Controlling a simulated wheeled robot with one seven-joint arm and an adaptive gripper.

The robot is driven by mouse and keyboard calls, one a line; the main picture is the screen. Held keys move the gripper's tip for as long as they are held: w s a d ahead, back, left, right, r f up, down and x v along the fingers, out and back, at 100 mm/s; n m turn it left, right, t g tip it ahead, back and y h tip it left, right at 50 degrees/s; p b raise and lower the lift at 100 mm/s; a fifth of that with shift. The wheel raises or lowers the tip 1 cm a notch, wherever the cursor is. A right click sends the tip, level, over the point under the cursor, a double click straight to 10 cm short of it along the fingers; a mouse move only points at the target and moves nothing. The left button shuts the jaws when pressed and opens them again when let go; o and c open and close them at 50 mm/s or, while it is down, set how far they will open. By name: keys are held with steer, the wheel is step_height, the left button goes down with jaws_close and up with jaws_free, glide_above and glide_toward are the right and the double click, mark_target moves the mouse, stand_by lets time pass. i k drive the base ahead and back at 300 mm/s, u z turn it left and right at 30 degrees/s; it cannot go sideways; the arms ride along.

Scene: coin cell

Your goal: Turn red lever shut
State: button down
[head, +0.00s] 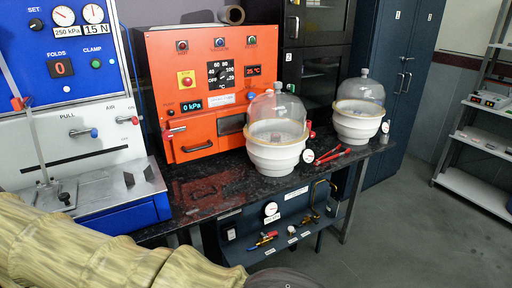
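Several red handles show in the head view, and I cannot tell which one the task names. A small red lever (265,239) sits on the lower blue panel under the counter, with a blue part beside it. Red handles (332,155) lie on the counter between two glass-domed vessels. My arm, in a tan ribbed sleeve, fills the lower left corner. My gripper's fingers do not show; a dark rounded part at the bottom edge is unclear.
An orange oven (205,100) stands on the dark speckled counter (195,200). Two white vessels with clear domes (278,155) (358,120) stand to its right. The lower panel (285,225) carries a gauge (270,209) and brass fittings. Grey floor (400,230) is open at right.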

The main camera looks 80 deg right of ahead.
mark_target(274, 233)
steer(key=i, duration=0.95)
steer(key=z, duration=2.4)
steer(key=i, duration=0.5)
steer(key=u, duration=0.05)
